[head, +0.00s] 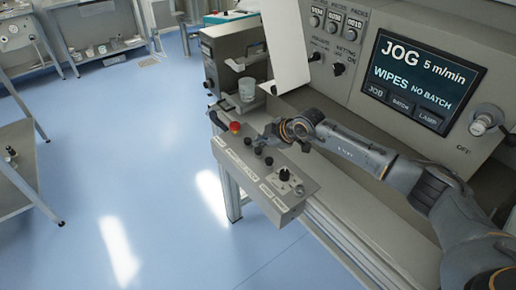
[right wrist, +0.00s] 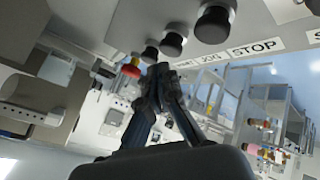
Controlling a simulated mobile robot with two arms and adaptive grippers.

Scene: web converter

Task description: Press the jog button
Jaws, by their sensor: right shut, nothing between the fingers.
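The grey button box (head: 243,172) carries three dark buttons in a row between a red mushroom button (head: 235,127) and a black knob (head: 284,174). The jog button (head: 258,150) appears to be the middle dark one; it also shows in the right wrist view (right wrist: 172,42), where the labels read JOG and STOP. My right gripper (head: 264,138) is shut and empty, beside the buttons on the machine side. In the right wrist view its fingertips (right wrist: 160,70) appear close to the jog button and its neighbour (right wrist: 150,53); contact cannot be told. My left gripper is not in view.
The screen (head: 422,82) reads JOG 5 m/min, WIPES, NO BATCH. A clear beaker (head: 247,88) stands behind the box. A white sheet (head: 285,45) hangs near the machine panel. Blue floor lies open to the left.

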